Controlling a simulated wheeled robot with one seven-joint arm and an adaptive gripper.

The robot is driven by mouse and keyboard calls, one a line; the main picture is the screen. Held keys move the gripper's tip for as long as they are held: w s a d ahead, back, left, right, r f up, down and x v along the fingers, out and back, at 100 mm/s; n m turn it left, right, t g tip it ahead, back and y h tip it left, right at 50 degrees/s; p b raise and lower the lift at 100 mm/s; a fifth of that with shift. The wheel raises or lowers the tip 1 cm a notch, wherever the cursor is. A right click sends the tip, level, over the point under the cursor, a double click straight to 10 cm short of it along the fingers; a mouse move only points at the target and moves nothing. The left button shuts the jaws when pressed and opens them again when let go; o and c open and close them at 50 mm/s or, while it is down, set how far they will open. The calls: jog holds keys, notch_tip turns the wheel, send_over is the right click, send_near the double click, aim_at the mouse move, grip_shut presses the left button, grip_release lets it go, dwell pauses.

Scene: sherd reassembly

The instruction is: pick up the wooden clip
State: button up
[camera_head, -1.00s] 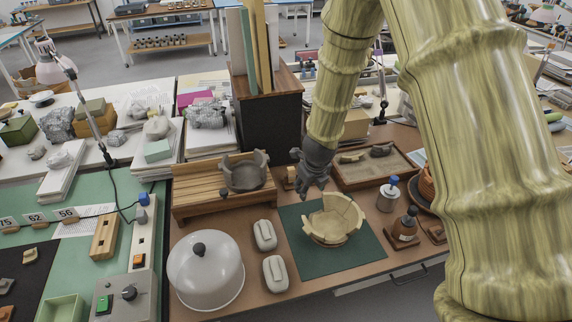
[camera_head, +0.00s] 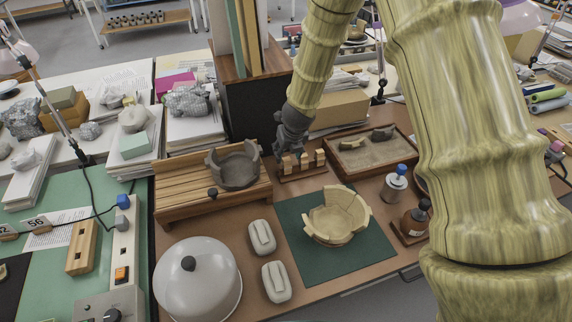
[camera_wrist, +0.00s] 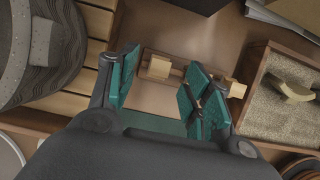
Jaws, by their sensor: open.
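Several pale wooden clips stand in a row on a low brown wooden rack (camera_head: 302,174) at the back of the bench; one wooden clip (camera_head: 303,160) is near the row's middle. My gripper (camera_head: 286,160) is at the rack's left end, pointing down, its fingertips partly hard to make out. In the wrist view, my gripper (camera_wrist: 162,70) is open, with teal pads. One wooden clip (camera_wrist: 160,67) shows between the fingers, apart from both pads. Another clip (camera_wrist: 237,89) lies just right of the right finger, which partly hides the rack.
A slatted wooden stand (camera_head: 172,190) with a grey broken vessel (camera_head: 236,168) is close on the left. A sand tray (camera_head: 372,156) is close on the right. A pale broken bowl (camera_head: 336,218) sits on a green mat (camera_head: 318,273) in front. A dark box (camera_head: 250,108) stands behind.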

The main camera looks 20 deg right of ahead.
aim_at(287, 159)
jog(key=shift+s, duration=0.1)
jog(key=shift+f, duration=0.35)
jog(key=shift+p+x, duration=0.7)
jog(key=shift+x, duration=1.55)
jog(key=shift+d, duration=0.15)
jog(key=c, duration=0.8)
